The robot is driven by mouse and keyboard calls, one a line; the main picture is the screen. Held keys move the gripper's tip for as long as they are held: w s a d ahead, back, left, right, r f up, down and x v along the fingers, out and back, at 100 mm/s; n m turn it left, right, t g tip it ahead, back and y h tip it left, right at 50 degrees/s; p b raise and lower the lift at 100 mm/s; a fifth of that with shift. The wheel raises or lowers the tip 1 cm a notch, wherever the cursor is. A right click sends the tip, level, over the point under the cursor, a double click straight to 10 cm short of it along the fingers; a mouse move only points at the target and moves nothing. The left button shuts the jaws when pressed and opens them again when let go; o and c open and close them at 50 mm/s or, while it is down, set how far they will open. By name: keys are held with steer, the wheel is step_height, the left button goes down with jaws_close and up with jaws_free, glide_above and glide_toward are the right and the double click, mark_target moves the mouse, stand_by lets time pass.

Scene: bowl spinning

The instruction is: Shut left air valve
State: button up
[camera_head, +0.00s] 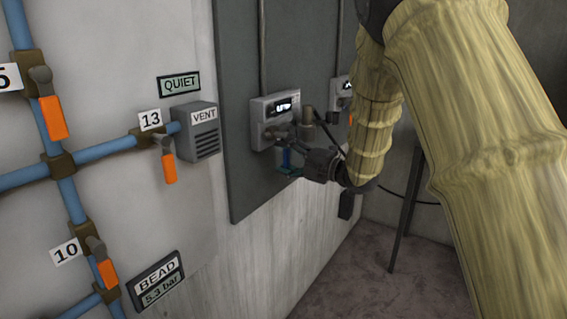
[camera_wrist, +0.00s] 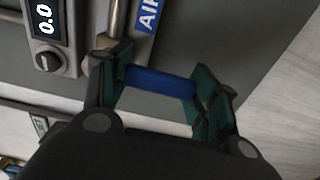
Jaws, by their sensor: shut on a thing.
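The left air valve's blue handle (camera_wrist: 160,83) lies between my gripper's green-padded fingers (camera_wrist: 166,88) in the wrist view. My gripper is shut on the handle. In the head view my gripper (camera_head: 290,168) is at the grey panel, just below a box with a lit display (camera_head: 275,112); a bit of the blue handle (camera_head: 283,158) shows there. In the wrist view the valve's metal body (camera_wrist: 100,60) is partly hidden behind the left finger. A blue label reading "AIR" (camera_wrist: 147,12) is above the handle, cut off by the picture edge.
The display box (camera_wrist: 45,30) reads 0.0 in the wrist view. A second box (camera_head: 341,90) with an orange part stands to the right, partly behind my arm. Blue pipes with orange-handled valves, such as number 13 (camera_head: 168,168), and a vent (camera_head: 201,140) are left.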

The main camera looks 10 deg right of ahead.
steer(key=shift+d, duration=0.1)
stand_by(0.3)
steer(key=o, duration=1.5)
steer(key=shift+c, duration=0.2)
steer(key=v, duration=1.2)
steer(key=shift+w+f, duration=0.1)
steer(key=shift+w, duration=0.05)
